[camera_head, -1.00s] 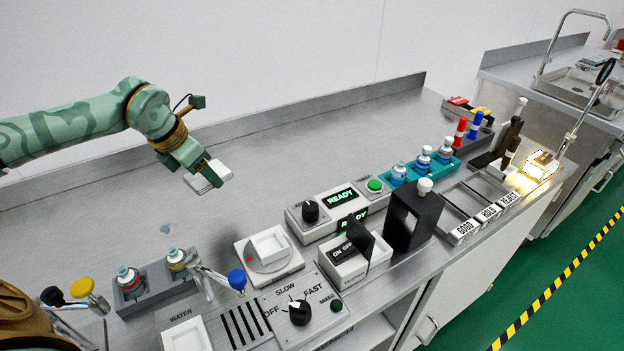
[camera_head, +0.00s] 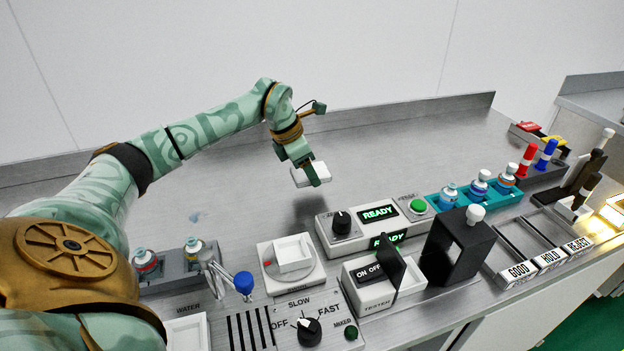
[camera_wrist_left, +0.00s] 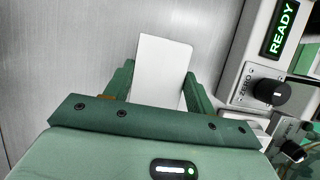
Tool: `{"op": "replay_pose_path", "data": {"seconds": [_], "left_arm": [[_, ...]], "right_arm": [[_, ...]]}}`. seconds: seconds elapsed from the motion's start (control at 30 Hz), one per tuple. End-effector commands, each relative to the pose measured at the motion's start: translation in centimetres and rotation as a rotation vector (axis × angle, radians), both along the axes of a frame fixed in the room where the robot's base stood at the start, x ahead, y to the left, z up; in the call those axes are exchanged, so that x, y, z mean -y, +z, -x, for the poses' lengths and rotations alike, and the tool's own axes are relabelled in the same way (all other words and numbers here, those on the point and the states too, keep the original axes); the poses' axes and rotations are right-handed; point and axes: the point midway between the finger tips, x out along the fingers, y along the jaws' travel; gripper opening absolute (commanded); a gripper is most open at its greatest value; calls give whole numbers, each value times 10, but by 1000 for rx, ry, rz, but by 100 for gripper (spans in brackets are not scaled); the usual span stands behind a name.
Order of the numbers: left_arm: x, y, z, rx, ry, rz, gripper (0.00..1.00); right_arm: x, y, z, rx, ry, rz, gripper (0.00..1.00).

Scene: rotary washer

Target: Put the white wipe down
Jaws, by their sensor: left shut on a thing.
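My left gripper (camera_head: 314,176) is shut on the white wipe (camera_head: 301,179), a flat white rectangular block. It holds the wipe over the bare steel bench behind the control panels. In the left wrist view the wipe (camera_wrist_left: 161,70) sits between the two green fingers (camera_wrist_left: 157,92) and sticks out past their tips. A shadow shows on the bench below the gripper, so the wipe looks to be above the surface, though the exact gap is hard to tell. My right gripper is not in view.
The bench (camera_head: 250,205) is clear around the wipe. The panel with READY displays (camera_head: 378,213) and a black ZERO knob (camera_wrist_left: 270,91) stands close to the right. A white square tray unit (camera_head: 291,262) lies in front. Bottles stand in a grey rack (camera_head: 172,268) and a teal rack (camera_head: 475,197).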

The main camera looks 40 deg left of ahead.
Motion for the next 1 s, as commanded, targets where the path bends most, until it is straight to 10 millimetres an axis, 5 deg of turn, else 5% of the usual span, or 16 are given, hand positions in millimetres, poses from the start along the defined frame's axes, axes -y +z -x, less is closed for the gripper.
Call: {"op": "replay_pose_path", "data": {"seconds": [0.37, 0.73, 0.77, 0.83, 1.0], "left_arm": [[-5, -44, -9, -5, 0, 1, 34], [-5, -45, -8, 0, 1, 0, 34], [-5, -46, -8, 0, 1, 0, 58], [-5, -45, -8, 0, 1, 0, 77], [-5, -45, -8, 0, 0, 0, 77]], "right_arm": [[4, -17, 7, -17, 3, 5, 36], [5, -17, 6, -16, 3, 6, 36], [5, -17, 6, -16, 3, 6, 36], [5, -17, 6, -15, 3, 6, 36], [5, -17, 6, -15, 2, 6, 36]]}}
